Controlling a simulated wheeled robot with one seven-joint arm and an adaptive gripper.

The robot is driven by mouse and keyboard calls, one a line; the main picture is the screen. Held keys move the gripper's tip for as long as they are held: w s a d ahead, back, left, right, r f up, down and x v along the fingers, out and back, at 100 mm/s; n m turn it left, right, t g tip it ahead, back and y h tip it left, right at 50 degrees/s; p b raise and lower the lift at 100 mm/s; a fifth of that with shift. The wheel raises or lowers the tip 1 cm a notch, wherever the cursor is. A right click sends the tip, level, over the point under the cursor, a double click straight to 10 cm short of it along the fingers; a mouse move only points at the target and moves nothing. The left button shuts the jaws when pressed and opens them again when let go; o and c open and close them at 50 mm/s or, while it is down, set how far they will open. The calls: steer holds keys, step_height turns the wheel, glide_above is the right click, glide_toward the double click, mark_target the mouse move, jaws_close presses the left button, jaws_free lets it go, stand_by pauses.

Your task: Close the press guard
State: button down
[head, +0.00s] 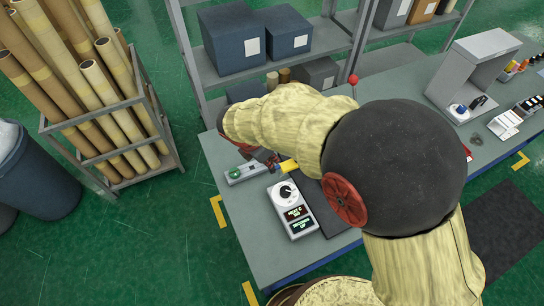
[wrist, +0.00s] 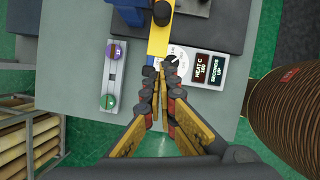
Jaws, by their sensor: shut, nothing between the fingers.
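The press shows only in part. In the wrist view a yellow bar (wrist: 158,38) with a black knob stands beside a blue part (wrist: 127,12) at the top edge. In the head view a yellow piece (head: 290,166) shows beside my forearm, and most of the press is hidden behind my arm. I cannot tell surely which part is the guard or how far it stands open. My gripper (wrist: 159,72) is shut and empty, its fingertips just below the near end of the yellow bar. I cannot tell whether they touch it. It also shows in the head view (head: 268,160).
A control box (head: 293,208) with a dial and displays sits right of the fingertips in the wrist view. A button box (wrist: 112,75) lies to the left. A red-knobbed lever (head: 353,79) rises behind my arm. A rack of rolls (head: 110,120) stands left of the bench.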

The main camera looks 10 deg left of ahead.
mark_target(286, 166)
steer(key=w+d+f, duration=0.1)
steer(key=f, duration=0.1)
steer(key=w+d+f, duration=0.1)
steer(key=f, duration=0.1)
steer(key=w+d+f, duration=0.1)
steer(key=w+f, duration=0.1)
steer(key=shift+d, duration=0.2)
steer(key=shift+w+d, duration=0.4)
steer(key=shift+w, duration=0.05)
steer(key=w+d+p, duration=0.4)
steer(key=w+d, duration=0.5)
steer(key=d, duration=0.3)
steer(key=shift+w+d, duration=0.2)
steer(key=shift+d, duration=0.1)
steer(key=shift+a, duration=0.1)
